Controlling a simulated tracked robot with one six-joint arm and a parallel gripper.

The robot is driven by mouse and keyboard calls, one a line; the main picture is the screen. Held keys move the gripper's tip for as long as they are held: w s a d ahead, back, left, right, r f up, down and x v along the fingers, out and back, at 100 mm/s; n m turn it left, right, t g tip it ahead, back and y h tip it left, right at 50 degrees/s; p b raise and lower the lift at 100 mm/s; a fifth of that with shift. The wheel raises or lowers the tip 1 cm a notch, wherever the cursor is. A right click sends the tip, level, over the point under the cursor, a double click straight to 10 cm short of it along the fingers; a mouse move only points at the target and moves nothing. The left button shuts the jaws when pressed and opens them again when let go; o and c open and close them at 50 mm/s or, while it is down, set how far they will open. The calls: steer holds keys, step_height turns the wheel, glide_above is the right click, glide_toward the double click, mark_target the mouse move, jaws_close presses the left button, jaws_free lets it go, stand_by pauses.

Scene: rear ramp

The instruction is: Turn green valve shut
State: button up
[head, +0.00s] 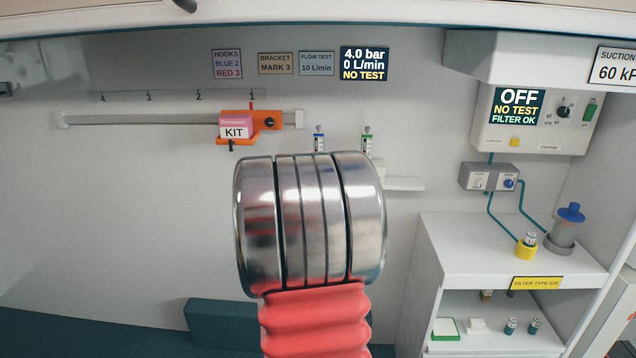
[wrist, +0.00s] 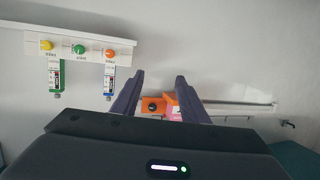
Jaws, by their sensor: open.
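The green valve (wrist: 79,49) is a round green knob on a white wall strip (wrist: 20,32) in the wrist view. It sits between a yellow knob (wrist: 47,45) and an orange knob (wrist: 110,53). My gripper (wrist: 160,76) is open and empty, its two dark fingers pointing at the wall. The green valve lies left of both fingers and apart from them. In the head view my arm blocks the middle, and neither the valve knobs nor my fingertips can be made out there.
An orange bracket (head: 270,120) with a pink KIT box (head: 233,126) hangs on a wall rail (head: 140,117). A white ledge (head: 404,184) juts beside my arm. A cabinet (head: 450,252) stands right.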

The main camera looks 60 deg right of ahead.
steer(key=s+d+f+m+h, duration=0.1)
steer(key=s+d+f+h, duration=0.1)
steer(key=s+d, duration=0.4)
steer(key=s+d+f+m+g+h, duration=0.1)
steer(key=s+d+f+h, duration=0.1)
steer(key=s+d, duration=0.4)
steer(key=d, duration=0.3)
steer(key=shift+d+m+g+h, duration=0.3)
steer(key=shift+d+m, duration=0.1)
steer(key=shift+d, duration=0.1)
steer(key=x, duration=1.3)
steer(key=shift+d, duration=0.25)
steer(key=shift+w, duration=0.15)
steer(key=shift+c, duration=0.5)
jaws_close()
